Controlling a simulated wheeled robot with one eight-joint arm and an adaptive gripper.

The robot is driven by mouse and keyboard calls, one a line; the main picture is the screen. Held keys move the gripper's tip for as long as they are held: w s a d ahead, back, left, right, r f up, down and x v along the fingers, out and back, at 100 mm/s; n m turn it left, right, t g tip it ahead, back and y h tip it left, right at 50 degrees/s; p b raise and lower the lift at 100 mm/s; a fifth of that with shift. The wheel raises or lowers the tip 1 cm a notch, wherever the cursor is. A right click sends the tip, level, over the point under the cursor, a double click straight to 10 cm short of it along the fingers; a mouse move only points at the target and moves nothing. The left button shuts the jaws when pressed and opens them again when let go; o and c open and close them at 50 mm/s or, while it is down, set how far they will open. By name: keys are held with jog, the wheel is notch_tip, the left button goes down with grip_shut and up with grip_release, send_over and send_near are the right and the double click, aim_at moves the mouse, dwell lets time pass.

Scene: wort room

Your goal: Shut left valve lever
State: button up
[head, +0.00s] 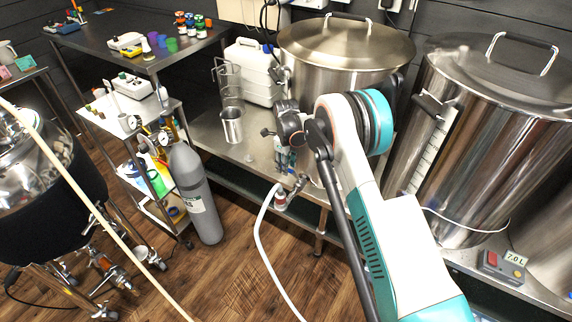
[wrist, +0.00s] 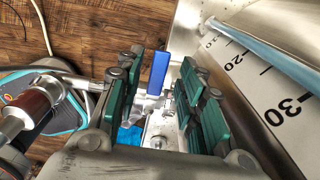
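A blue lever (wrist: 156,72) stands up in the wrist view, between the two green-padded fingers of my gripper (wrist: 165,82). The fingers are apart, and the lever lies nearer the left pad; I cannot tell whether it touches. Below it is metal valve hardware (wrist: 160,130), partly hidden by my gripper. In the head view my gripper (head: 285,158) is in front of the middle steel kettle (head: 340,62), low by its front wall. My arm and gripper hide the lever there. A metal fitting with a white hose (head: 262,228) shows just below.
A steel cup (head: 232,125) and white jug (head: 250,72) stand left of my gripper. A grey gas cylinder (head: 197,195) stands on the floor beside a white cart (head: 125,122).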

notch_tip(320, 180, up, 12)
dwell(0.6)
jog(key=s+d+r+n+t, duration=0.1)
jog(key=s+d+r+n, duration=0.4)
jog(key=r, duration=0.3)
jog(key=s+d+r+n+t, duration=0.1)
jog(key=s+d+r+n, duration=0.25)
jog(key=s+r, duration=0.4)
jog(key=s+d+r+n+t, duration=0.1)
jog(key=s+d+r+n, duration=0.3)
jog(key=r, duration=0.5)
jog(key=s+d+n+t, duration=0.1)
jog(key=s+d+n, duration=0.2)
jog(key=s, duration=0.5)
jog(key=s+d+f+n+t, duration=0.1)
jog(key=s+d+n, duration=0.2)
jog(key=s, duration=0.6)
jog(key=s+d+n+t, duration=0.2)
jog(key=s+d+n, duration=0.2)
jog(key=s, duration=0.5)
jog(key=shift+f+n, duration=0.2)
jog(key=shift+n, duration=0.65)
